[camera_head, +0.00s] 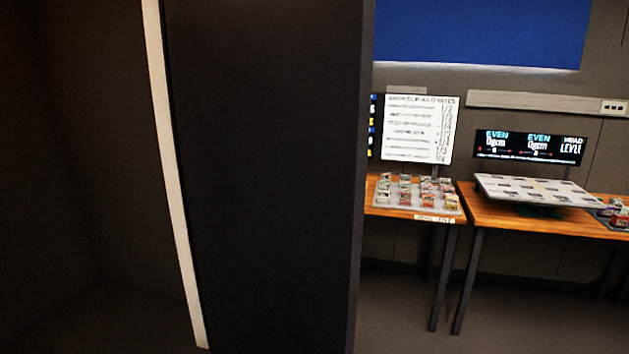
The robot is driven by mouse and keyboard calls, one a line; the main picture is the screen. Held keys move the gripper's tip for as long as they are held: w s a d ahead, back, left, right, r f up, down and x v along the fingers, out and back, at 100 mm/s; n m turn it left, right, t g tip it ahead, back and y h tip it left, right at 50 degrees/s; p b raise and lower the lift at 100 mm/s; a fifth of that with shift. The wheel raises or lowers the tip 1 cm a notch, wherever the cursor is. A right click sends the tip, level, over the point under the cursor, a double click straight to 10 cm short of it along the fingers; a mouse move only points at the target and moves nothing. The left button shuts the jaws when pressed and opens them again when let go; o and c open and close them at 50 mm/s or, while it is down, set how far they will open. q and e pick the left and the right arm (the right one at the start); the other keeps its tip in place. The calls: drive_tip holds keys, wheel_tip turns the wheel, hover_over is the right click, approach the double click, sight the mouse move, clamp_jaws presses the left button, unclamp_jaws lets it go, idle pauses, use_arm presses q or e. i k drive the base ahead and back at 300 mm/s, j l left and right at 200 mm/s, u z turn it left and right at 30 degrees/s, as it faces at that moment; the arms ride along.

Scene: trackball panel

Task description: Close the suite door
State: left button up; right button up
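A tall dark panel (265,180) fills the middle of the head view from top to bottom. It looks like the suite door seen close up, but I cannot tell for sure; no handle or hinge shows on it. A pale vertical strip (176,180) runs along its left side. Neither of my grippers is in view.
To the right, two wooden tables (480,217) stand against the wall. They hold a rack of small items (416,193), a tilted board (535,190) and screens (528,148). Open floor (400,320) lies in front of them. The left side is a dark, empty-looking space.

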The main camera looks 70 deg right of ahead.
sight(273, 98)
drive_tip(key=k+l, duration=0.15)
drive_tip(key=l, duration=0.8)
drive_tip(key=k+l+z, duration=0.15)
drive_tip(key=l, duration=0.75)
drive_tip(key=k+l, duration=0.1)
drive_tip(key=l, duration=0.85)
drive_tip(key=k+l+z, duration=0.1)
drive_tip(key=l, duration=0.85)
